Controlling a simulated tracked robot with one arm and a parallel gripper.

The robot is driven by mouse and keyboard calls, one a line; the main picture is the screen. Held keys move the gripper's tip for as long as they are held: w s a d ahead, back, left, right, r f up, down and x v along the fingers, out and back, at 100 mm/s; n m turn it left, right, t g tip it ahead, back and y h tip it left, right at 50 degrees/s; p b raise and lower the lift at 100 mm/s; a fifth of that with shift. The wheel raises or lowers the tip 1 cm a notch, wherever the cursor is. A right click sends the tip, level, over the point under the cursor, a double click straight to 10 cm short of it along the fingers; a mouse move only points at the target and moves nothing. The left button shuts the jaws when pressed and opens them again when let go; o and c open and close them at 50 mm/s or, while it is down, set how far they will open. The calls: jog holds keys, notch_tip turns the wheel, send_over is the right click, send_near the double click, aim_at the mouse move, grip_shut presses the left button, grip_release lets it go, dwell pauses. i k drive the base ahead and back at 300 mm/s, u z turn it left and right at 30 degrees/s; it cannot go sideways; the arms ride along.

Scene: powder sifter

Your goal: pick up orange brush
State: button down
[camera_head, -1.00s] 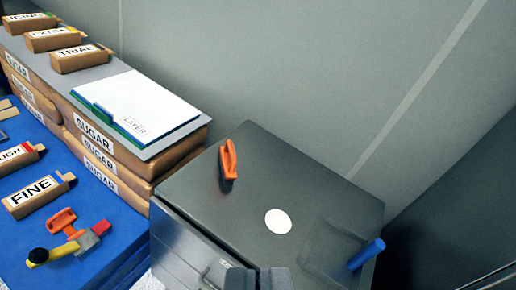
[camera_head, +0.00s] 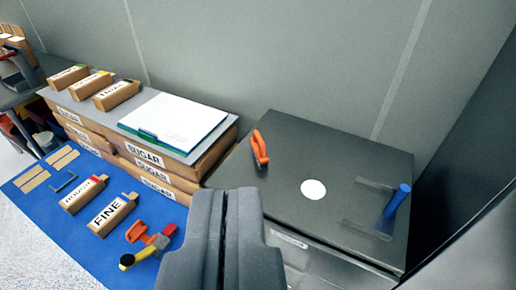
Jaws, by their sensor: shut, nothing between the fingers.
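An orange-handled tool (camera_head: 259,148), which looks like the orange brush, is on the left part of the dark cabinet top (camera_head: 330,150). It seems to stand on edge and touches nothing else. My gripper (camera_head: 238,192) is at the bottom centre, its two dark fingers side by side, shut and empty. In the picture it shows below and slightly left of the orange tool, apart from it. Another orange-handled item (camera_head: 136,231) lies on the blue mat (camera_head: 50,215) at the lower left, close to a yellow-and-black tool (camera_head: 140,257) and a red-and-grey piece.
A white round spot (camera_head: 313,190) and a blue-handled tool (camera_head: 397,198) are on the cabinet top. Stacked sugar bags (camera_head: 150,160) bear a grey board with a white folder (camera_head: 165,120) and several labelled boxes. FINE (camera_head: 112,214) and ROUGH (camera_head: 83,194) boxes lie on the mat. Walls stand behind.

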aim_at(257, 146)
jog(key=k, duration=0.6)
jog(key=u, duration=0.3)
jog(key=i, duration=2.1)
jog(key=z, duration=0.75)
